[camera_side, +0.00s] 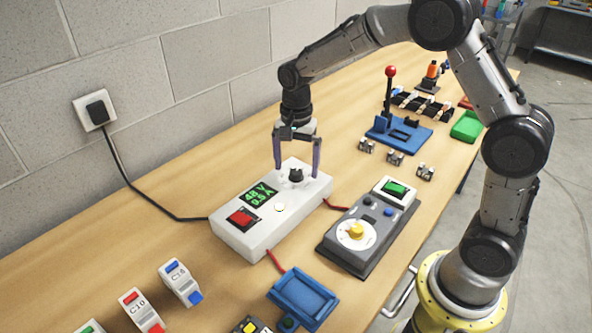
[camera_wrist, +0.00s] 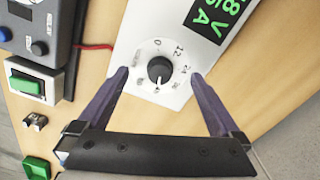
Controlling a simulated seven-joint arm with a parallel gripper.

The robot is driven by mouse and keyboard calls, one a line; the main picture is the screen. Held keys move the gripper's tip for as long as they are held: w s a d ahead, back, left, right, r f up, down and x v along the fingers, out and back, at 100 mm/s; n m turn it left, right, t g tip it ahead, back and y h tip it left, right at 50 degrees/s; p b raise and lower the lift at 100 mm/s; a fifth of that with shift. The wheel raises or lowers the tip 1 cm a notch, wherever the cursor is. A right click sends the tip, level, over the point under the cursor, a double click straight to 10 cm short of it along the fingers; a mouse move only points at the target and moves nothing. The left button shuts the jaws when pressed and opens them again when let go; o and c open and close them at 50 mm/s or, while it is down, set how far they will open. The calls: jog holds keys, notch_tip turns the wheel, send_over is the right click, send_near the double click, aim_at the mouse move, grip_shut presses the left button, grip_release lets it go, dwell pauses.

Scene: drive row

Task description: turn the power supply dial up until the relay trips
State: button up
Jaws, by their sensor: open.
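The white power supply (camera_side: 254,236) lies on the bench, with a green display (camera_side: 261,193) reading 48 V and what looks like 0.5 A. Its black dial (camera_side: 296,175) is at the far end of the top face. In the wrist view the dial (camera_wrist: 160,70) has a printed scale around it, with 0, 12 and 24 legible. My gripper (camera_side: 297,170) is open above that end, its purple fingers on either side of the dial and apart from it. The wrist view shows the gripper (camera_wrist: 158,75) the same way.
A blue tray (camera_side: 303,298) and labelled modules (camera_side: 180,281) are in front. A blue lever fixture (camera_side: 399,133) stands behind. A black cable (camera_side: 135,190) runs to the wall socket.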

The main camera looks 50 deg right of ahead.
jog(key=shift+r, duration=3.25)
jog(key=shift+r, duration=0.1)
notch_tip(320, 180, up, 7)
jog(key=t, duration=0.2)
send_over(296, 171)
jog(key=s, duration=0.3)
jog(key=s+r+n+t, duration=0.25)
jog(key=s+r, duration=0.35)
jog(key=s, duration=0.3)
jog(key=s+f+n, duration=0.3)
jog(key=s+n, duration=0.2)
jog(key=s, duration=0.2)
jog(key=s+f+n+t, duration=0.1)
jog(key=s+f+n, duration=0.2)
jog(key=s+n, duration=0.3)
jog(key=shift+s+a+f, duration=0.15)
jog(key=shift+s+a, duration=0.3)
jog(key=shift+s, duration=0.15)
